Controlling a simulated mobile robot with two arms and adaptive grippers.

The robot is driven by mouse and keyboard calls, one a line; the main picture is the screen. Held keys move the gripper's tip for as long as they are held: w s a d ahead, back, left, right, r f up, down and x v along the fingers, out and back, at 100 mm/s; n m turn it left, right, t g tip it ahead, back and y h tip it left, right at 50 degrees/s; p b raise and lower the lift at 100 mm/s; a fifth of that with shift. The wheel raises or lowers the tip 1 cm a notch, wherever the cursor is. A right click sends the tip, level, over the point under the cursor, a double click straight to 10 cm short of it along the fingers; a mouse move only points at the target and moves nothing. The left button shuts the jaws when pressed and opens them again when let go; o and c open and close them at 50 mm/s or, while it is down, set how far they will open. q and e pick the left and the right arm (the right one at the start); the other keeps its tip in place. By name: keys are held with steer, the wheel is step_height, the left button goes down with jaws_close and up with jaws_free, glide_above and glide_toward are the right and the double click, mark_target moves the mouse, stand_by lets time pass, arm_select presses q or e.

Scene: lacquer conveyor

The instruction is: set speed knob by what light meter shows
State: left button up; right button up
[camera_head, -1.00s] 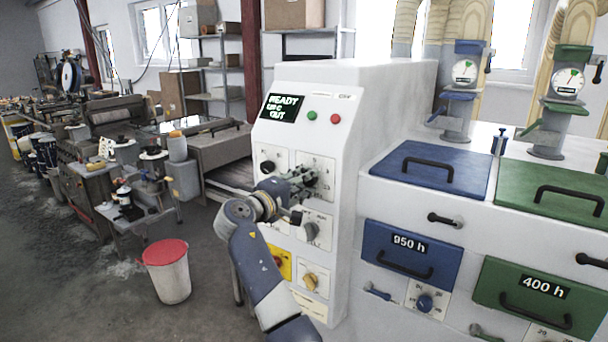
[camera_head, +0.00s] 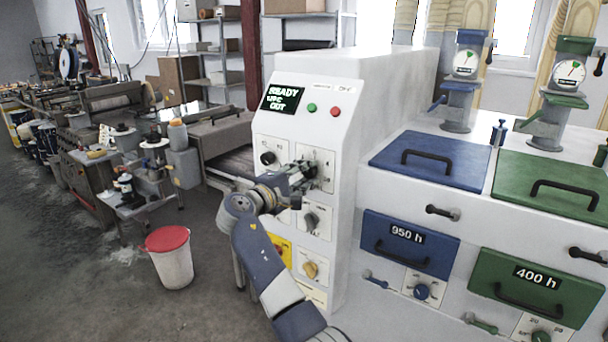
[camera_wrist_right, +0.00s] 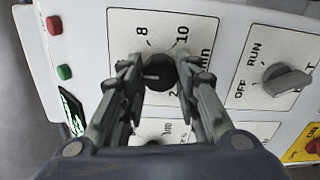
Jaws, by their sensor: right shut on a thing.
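My right gripper (camera_head: 309,178) is at the upper right dial of the white control panel (camera_head: 340,130). In the right wrist view its two fingers (camera_wrist_right: 158,80) stand on either side of a black round knob (camera_wrist_right: 157,72) and are shut on it. The dial plate (camera_wrist_right: 187,35) around the knob shows 8, 10 and 2, and letters ending in "min". The display (camera_head: 283,102) reads READY with a temperature line, partly unreadable, and OUT. Two gauges, one blue-topped (camera_head: 465,64) and one green-topped (camera_head: 569,73), stand at the right. I cannot read their scales. My left gripper is not in view.
Blue (camera_head: 409,246) and green (camera_head: 533,287) drawers at the right read 950 h and 400 h. A bucket with red lid (camera_head: 167,239) stands on the floor.

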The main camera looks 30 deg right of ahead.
steer(key=o, duration=1.1)
steer(key=shift+d+r, duration=0.1)
steer(key=shift+r, duration=0.2)
steer(key=shift+w+f, duration=0.1)
steer(key=shift+f, duration=0.15)
steer(key=v, duration=1.2)
steer(key=shift+r, duration=0.1)
